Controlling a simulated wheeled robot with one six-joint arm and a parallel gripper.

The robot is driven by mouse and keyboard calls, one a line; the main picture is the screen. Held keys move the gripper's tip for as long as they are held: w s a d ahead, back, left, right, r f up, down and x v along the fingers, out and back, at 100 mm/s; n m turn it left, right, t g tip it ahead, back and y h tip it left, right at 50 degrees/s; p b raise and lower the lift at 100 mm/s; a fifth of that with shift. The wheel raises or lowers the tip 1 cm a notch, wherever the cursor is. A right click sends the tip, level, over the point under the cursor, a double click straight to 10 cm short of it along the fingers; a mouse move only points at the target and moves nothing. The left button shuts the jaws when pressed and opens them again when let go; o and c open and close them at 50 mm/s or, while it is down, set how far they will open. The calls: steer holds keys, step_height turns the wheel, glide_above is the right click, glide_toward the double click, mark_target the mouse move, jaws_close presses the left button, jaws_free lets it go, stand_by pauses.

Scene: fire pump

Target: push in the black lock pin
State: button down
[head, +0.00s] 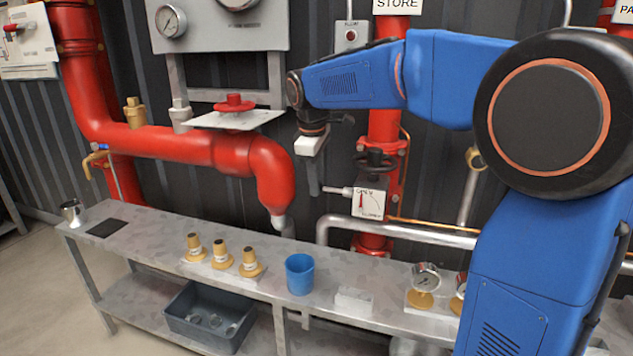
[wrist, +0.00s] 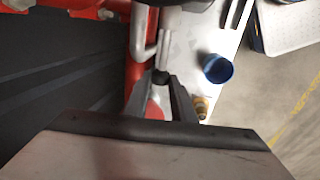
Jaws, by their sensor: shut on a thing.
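My gripper (head: 315,190) hangs beside the valve on the red vertical pipe, with its fingers pointing down. In the wrist view its two fingers (wrist: 161,80) are closed around a small black end piece, which I take to be the black lock pin (wrist: 160,76). A pale grey rod runs on from it in that view. In the head view a light grey rod (head: 338,191) reaches from the fingertips to a white OPEN/CLOSED indicator plate (head: 370,203) with a red pointer. The fingers hide the pin's black end there, and I cannot tell how deep it sits.
A black handwheel (head: 375,162) is just above the plate. A grey pipe (head: 410,232) runs below it. The bench (head: 235,292) in front holds a blue cup (head: 300,273), several brass fittings (head: 220,256) and gauges (head: 424,281). A red pipe (head: 272,175) lies left of my gripper.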

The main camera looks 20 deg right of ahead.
mark_target(329, 189)
steer(key=s+d, duration=0.2)
steer(key=shift+d, duration=0.4)
steer(key=c, duration=1.5)
jaws_free()
steer(key=shift+r, duration=0.1)
steer(key=s+r, duration=0.1)
steer(key=r, duration=0.4)
steer(key=a+r, duration=0.1)
steer(key=r, duration=0.5)
steer(key=s+r, duration=0.1)
steer(key=r, duration=0.4)
steer(key=shift+s+a+r, duration=0.35)
steer(key=shift+a+r, duration=0.05)
steer(key=shift+s, duration=0.1)
